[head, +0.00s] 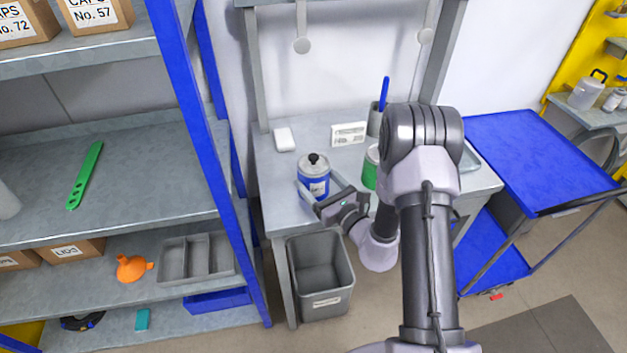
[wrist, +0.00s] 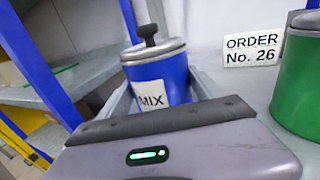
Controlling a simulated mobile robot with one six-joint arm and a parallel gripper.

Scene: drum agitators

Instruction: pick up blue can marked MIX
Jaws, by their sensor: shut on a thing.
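The blue can (head: 314,180) stands upright on the grey bench, with a silver lid and a black knob on top. In the wrist view the blue can (wrist: 160,80) shows its white MIX label, between the fingers. My gripper (head: 322,193) reaches in from the right, low on the can, with a finger on either side. It is shut on the can. In the wrist view my gripper's body hides the can's lower part. I cannot tell whether the can's base touches the bench.
A green can (head: 370,167) stands to the right, partly behind my arm; it also shows in the wrist view (wrist: 298,85). An ORDER No. 26 card (wrist: 252,49) stands behind. A blue shelf post (head: 205,130) rises left of the bench. A grey bin (head: 320,275) stands below the front edge.

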